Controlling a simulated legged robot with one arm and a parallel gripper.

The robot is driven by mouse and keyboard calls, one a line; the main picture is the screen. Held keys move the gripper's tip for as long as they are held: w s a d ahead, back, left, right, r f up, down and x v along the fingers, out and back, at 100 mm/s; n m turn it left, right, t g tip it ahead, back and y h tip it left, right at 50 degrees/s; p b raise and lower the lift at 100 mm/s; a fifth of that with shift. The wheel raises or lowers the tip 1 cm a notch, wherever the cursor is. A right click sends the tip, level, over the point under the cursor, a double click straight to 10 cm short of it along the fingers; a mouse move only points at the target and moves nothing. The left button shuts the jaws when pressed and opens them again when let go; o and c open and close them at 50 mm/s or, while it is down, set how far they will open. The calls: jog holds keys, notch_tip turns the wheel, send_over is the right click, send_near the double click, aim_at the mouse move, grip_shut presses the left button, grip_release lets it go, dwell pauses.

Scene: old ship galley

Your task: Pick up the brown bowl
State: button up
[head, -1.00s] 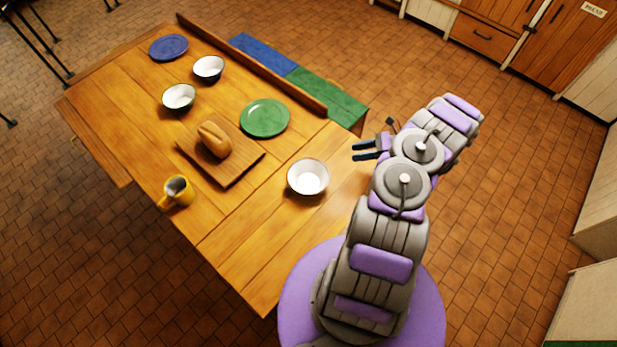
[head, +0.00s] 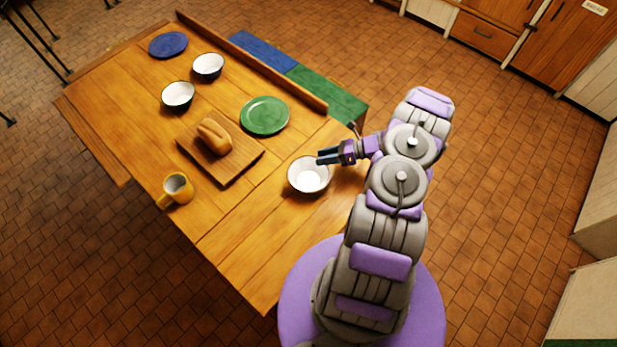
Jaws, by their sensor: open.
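Three bowls with white insides stand on the wooden table (head: 245,262). The nearest bowl (head: 305,183) is at the table's right part, close to my arm. Its outside hardly shows, so I cannot tell whether it is the brown one. The other two, a bowl (head: 177,96) and a bowl (head: 208,66) with dark outsides, stand farther back on the left. My gripper (head: 321,158) is open and empty. Its fingers point left and overlap the far right rim of the nearest bowl in this view. I cannot tell whether they touch it.
A bread loaf (head: 213,137) lies on a cutting board (head: 231,175) left of the nearest bowl. A green plate (head: 264,115), a yellow mug (head: 178,188) and a blue plate (head: 168,45) are also on the table. A raised ledge (head: 262,69) runs along the far edge. The table's front is clear.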

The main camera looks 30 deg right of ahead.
aim_at(311, 160)
jog(key=shift+x, duration=2.65)
jog(key=shift+f, duration=0.2)
jog(key=shift+d, duration=0.1)
jog(key=shift+c, duration=0.4)
jog(key=shift+s, duration=0.1)
grip_shut()
